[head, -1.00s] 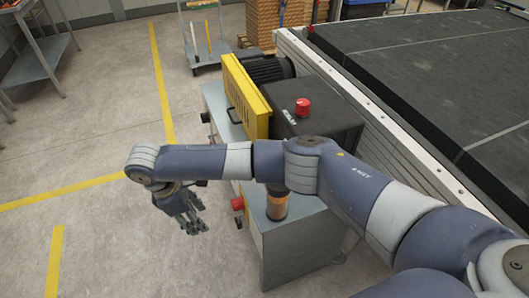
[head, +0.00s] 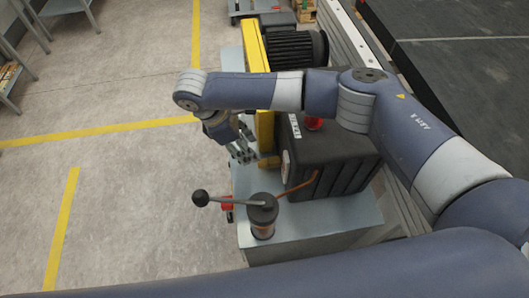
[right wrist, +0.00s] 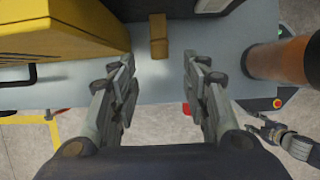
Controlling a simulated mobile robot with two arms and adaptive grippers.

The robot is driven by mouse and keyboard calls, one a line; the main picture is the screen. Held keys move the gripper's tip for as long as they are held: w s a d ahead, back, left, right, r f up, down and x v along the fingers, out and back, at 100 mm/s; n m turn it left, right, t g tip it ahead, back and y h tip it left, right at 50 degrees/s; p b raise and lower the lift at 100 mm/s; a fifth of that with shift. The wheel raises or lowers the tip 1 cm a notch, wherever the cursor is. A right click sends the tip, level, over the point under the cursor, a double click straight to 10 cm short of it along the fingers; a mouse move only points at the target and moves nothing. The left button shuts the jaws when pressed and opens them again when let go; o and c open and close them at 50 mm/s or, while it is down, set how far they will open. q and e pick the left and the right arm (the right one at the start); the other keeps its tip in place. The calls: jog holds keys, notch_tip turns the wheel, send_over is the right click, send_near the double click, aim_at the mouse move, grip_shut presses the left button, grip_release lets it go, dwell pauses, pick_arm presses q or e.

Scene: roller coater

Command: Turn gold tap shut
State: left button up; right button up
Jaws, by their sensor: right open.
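The gold tap shows as a small gold block (right wrist: 158,38) on the grey machine top in the right wrist view, centred beyond my right fingertips. In the head view it is a small gold piece (head: 268,161) under the yellow guard's near end, partly hidden. My right gripper (right wrist: 158,75) is open and empty, its fingers on either side of the line to the tap, apart from it. In the head view my right gripper (head: 240,153) hangs just left of the tap. What looks like my left gripper (right wrist: 272,132) is at the right wrist view's lower right; its jaws are unclear.
The yellow guard (head: 263,85) stands close beside my right gripper. A pump with an orange body (head: 263,231) and a black-knobbed lever (head: 200,197) stands nearer. A black housing (head: 325,165) is to the right.

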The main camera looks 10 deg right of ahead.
aim_at(261, 162)
jog(key=x, duration=0.5)
jog(key=shift+d+f, duration=0.15)
jog(key=shift+x, duration=1.15)
jog(key=shift+d+f+p, duration=0.2)
jog(key=shift+f+p, duration=0.1)
jog(key=shift+f, duration=0.25)
grip_shut()
pick_arm(q)
jog(key=s, duration=0.1)
jog(key=s+a, duration=0.1)
jog(key=shift+s+r+g, duration=0.3)
jog(key=shift+r, duration=0.05)
